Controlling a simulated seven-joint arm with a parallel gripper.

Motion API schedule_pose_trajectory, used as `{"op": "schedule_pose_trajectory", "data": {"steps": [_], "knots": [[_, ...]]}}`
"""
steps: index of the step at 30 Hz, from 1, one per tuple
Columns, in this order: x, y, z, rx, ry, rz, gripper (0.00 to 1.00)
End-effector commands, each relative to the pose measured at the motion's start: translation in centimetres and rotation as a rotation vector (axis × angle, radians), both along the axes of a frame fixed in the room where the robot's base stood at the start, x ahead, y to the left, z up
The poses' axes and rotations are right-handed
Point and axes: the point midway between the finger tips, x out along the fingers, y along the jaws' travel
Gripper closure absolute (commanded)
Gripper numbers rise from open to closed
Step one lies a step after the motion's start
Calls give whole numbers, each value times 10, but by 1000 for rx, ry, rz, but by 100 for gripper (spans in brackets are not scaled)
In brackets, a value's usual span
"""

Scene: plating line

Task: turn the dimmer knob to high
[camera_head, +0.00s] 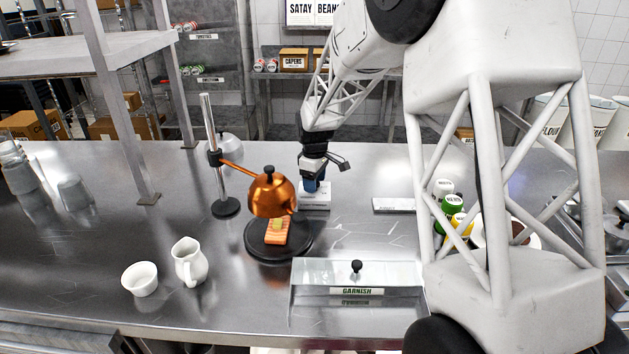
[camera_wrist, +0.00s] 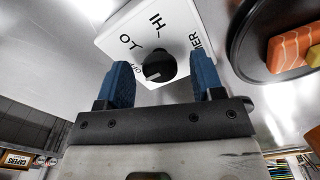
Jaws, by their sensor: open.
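The dimmer is a white box (camera_head: 314,203) on the steel counter, and its labelled face (camera_wrist: 165,25) fills the top middle of the wrist view. Its black knob (camera_wrist: 160,66) has a small white mark pointing to the lower left, on the side of the OFF label. LO and HI are printed further round. My gripper (camera_head: 313,186) is over the box in the head view and hides the knob there. In the wrist view my gripper (camera_wrist: 162,68) is open, with one blue finger on each side of the knob and visible gaps between.
Left of the dimmer, a copper lamp (camera_head: 270,195) on a stand hangs over a black plate (camera_head: 283,257) with salmon. A lidded garnish bin (camera_head: 357,290) stands in front. A small flat box (camera_head: 394,205) lies to the right. A white jug (camera_head: 190,262) and cup (camera_head: 140,279) are at left.

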Motion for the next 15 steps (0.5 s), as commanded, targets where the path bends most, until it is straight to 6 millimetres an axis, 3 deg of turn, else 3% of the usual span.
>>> {"op": "schedule_pose_trajectory", "data": {"steps": [5, 15], "knots": [[0, 0, 0, 0, 0, 0, 39], [0, 0, 0, 0, 0, 0, 88]]}}
